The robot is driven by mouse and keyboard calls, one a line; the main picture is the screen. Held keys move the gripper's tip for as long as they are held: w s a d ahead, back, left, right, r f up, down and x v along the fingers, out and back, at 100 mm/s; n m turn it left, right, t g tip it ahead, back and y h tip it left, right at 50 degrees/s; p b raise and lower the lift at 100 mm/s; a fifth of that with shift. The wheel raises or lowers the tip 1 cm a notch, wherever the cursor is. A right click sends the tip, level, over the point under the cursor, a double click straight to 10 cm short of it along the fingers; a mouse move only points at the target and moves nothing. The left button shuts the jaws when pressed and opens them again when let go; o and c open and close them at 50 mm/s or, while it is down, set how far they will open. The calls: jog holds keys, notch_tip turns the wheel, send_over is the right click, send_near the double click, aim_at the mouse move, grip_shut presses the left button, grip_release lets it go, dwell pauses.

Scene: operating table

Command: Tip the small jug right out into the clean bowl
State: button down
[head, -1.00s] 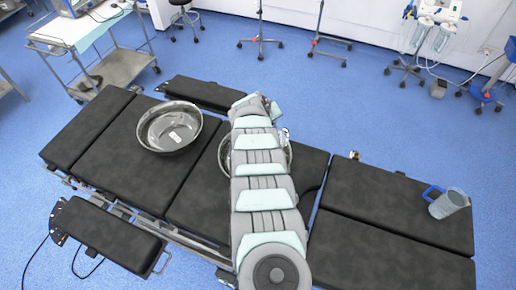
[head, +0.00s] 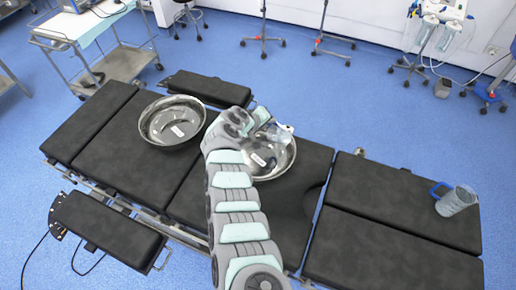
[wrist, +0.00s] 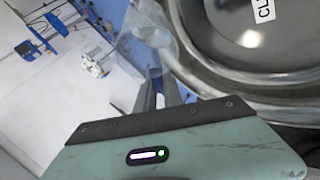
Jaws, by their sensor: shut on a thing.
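My gripper (head: 266,121) is shut on the small clear jug (head: 284,130), above the far rim of the right-hand steel bowl (head: 289,160). The jug looks tilted; its contents cannot be made out. In the wrist view the see-through jug (wrist: 146,36) is in front of the fingers (wrist: 160,92), beside the bowl (wrist: 215,60). That bowl's white label shows "CL", cut off by the frame edge. My arm hides the bowl's left part in the head view. A second steel bowl (head: 196,108) with an unreadable label stands to the left.
Both bowls stand on the black padded table (head: 110,140). A larger clear jug with a blue handle (head: 457,201) stands at the table's right end. The pads between it and the right-hand bowl are clear. A trolley (head: 125,65) stands beyond the table at the left.

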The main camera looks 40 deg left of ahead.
jog(key=shift+s+a+r+n+t+h+b, duration=0.15)
jog(key=shift+n+t+h+b, duration=0.2)
jog(key=shift+t+b, duration=0.6)
dwell(0.3)
jog(key=shift+s+f+t+h+b, duration=0.1)
jog(key=shift+f+t+h+b, duration=0.35)
jog(key=shift+b, duration=1.5)
jog(key=shift+s+r+n+t+b, duration=0.1)
jog(key=shift+n+t+b, duration=0.35)
jog(key=shift+t+b, duration=0.7)
jog(key=shift+s+a+r+n+t+b, duration=0.15)
jog(key=shift+s+a+t+b, duration=0.25)
jog(key=shift+b, duration=0.5)
jog(key=shift+s+a+n+t+b, duration=0.15)
jog(key=shift+s+b, duration=0.3)
jog(key=shift+b, duration=0.4)
